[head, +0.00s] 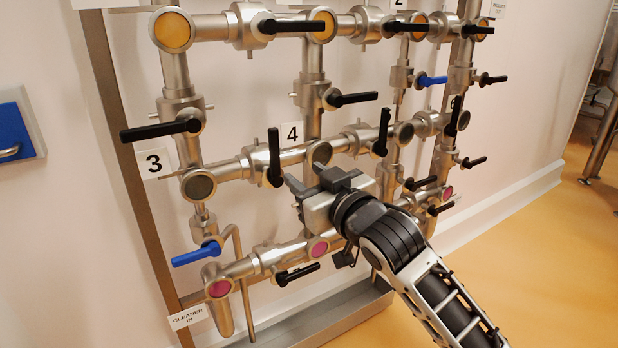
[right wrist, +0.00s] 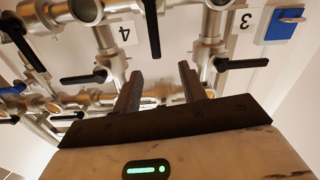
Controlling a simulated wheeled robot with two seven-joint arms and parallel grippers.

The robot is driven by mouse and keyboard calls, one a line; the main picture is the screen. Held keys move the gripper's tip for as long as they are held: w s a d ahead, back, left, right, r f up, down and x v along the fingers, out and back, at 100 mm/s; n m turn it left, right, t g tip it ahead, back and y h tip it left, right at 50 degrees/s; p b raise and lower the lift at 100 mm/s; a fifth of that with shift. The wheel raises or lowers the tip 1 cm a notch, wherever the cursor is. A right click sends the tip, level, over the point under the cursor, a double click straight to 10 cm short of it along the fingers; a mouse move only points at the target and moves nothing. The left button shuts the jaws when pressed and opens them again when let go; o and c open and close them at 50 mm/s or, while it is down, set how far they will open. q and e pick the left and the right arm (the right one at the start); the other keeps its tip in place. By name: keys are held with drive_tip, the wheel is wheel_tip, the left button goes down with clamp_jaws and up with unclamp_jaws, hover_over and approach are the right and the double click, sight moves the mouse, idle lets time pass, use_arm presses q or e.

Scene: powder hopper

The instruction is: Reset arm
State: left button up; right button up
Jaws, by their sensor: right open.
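My right gripper (head: 312,186) reaches in from the lower right in the head view, in front of the middle of a steel pipe frame. Its two fingers are spread and empty. In the right wrist view the open fingers (right wrist: 160,88) point up at the pipes, with nothing between them. A vertical black valve handle (head: 274,158) beside the "4" label (head: 292,134) is just left of the fingertips; I cannot tell whether they touch. My left gripper is not in view.
Several black handles stick out from the pipes, including one near the "3" label (head: 155,163). Blue handles (head: 196,254) show at lower left and upper right. A blue wall box (head: 14,132) hangs at left. Open yellow floor (head: 540,260) lies at right.

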drive_tip(key=s+d+f+m+g+h, duration=0.1)
drive_tip(key=s+d+f, duration=0.1)
drive_tip(key=s+f, duration=0.55)
drive_tip(key=s+d+f+m+g+h, duration=0.15)
drive_tip(key=s+f, duration=0.25)
drive_tip(key=f, duration=0.7)
drive_tip(key=s+d+f+m+g+h, duration=0.1)
drive_tip(key=s+d+f+g, duration=0.15)
drive_tip(key=s+f, duration=0.5)
drive_tip(key=s+d+f+h, duration=0.1)
drive_tip(key=s+d+f, duration=0.2)
drive_tip(key=s+f, duration=0.5)
drive_tip(key=shift+s+d+g, duration=0.25)
drive_tip(key=shift+d+g, duration=0.05)
drive_tip(key=shift+g, duration=0.1)
drive_tip(key=shift+f+m, duration=0.1)
drive_tip(key=shift+m, duration=0.15)
